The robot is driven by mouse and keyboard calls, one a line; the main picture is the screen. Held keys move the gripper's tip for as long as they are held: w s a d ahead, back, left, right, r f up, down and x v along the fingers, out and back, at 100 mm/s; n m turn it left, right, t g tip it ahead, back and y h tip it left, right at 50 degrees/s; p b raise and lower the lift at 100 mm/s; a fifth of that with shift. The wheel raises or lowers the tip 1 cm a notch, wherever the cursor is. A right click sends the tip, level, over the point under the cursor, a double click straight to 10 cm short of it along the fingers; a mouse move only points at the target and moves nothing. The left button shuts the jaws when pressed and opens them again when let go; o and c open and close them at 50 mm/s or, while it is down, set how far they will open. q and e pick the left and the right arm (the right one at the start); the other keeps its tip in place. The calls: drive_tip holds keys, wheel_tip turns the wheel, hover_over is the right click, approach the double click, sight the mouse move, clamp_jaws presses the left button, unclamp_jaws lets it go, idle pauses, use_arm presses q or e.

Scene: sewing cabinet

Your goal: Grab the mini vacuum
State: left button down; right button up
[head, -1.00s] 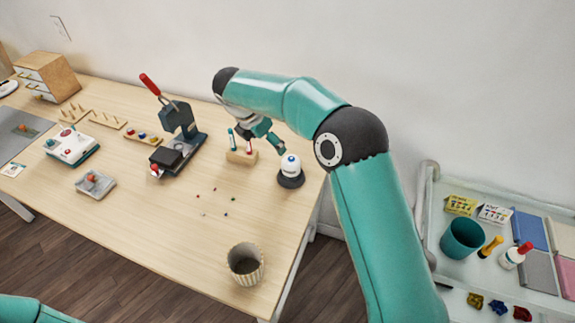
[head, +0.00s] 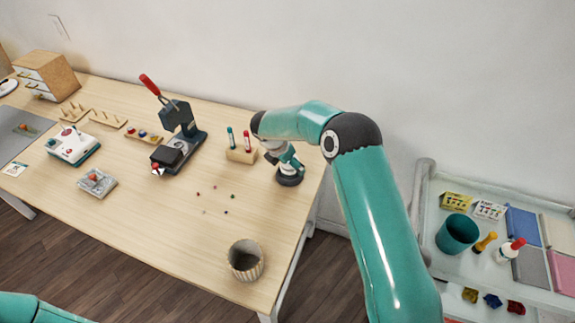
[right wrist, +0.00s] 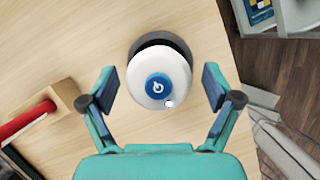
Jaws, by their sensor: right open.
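The mini vacuum (right wrist: 157,52) is a white dome with a blue power button and a dark round base. In the head view its dark base (head: 289,179) stands near the right end of the wooden table, with its upper part mostly hidden by my right gripper (head: 283,160). In the right wrist view my right gripper (right wrist: 160,88) is open, with one finger on each side of the dome's lower part in the picture. Gaps show between the fingers and the dome. My left gripper is out of view.
A wooden block with two upright markers (head: 242,150) stands just left of the vacuum. Small beads (head: 215,198) lie scattered in front, with a ribbed bin (head: 246,262) at the table's front edge. A white cart (head: 440,210) stands to the right.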

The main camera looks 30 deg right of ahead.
drive_tip(key=shift+w+d+f, duration=0.1)
drive_tip(key=shift+d+f, duration=0.05)
drive_tip(key=shift+f, duration=0.35)
drive_tip(key=shift+r, duration=0.1)
drive_tip(key=c, duration=1.5)
drive_tip(key=shift+o, duration=0.2)
